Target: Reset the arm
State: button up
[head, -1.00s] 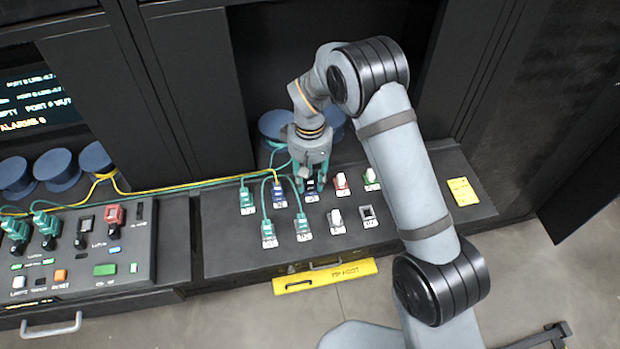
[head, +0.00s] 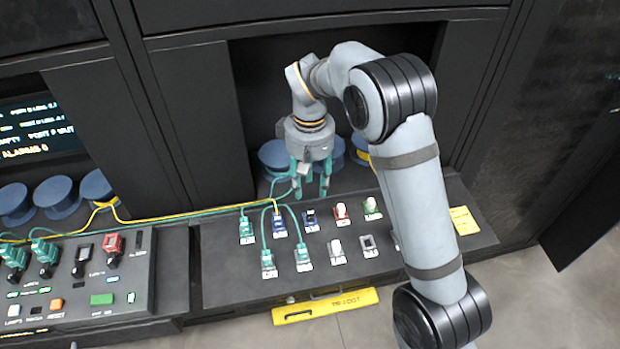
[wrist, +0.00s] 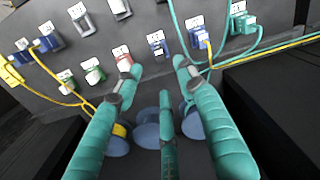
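My gripper (head: 311,190) hangs above the back part of the dark port shelf (head: 225,270), with its teal fingers pointing down. In the wrist view my gripper (wrist: 158,75) has its fingers spread apart with nothing between them. A dark blue port (head: 310,217) with no cable sits on the shelf just in front of and below the fingertips. It also shows in the wrist view as a blue block (wrist: 157,42), apart from the fingers.
Teal connectors (head: 268,262) and a blue connector (head: 279,226) with cables sit to the left. Red (head: 341,211) and green (head: 371,206) ports stand to the right. Blue spools (head: 275,156) lie behind. A control panel (head: 90,285) is at left; a yellow label bar (head: 325,306) is in front.

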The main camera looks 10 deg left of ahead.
aim_at(310, 208)
jog(key=shift+r, duration=0.75)
notch_tip(310, 208, down, 12)
jog(key=shift+r+p, duration=0.25)
jog(key=shift+p, duration=0.05)
dwell(0.3)
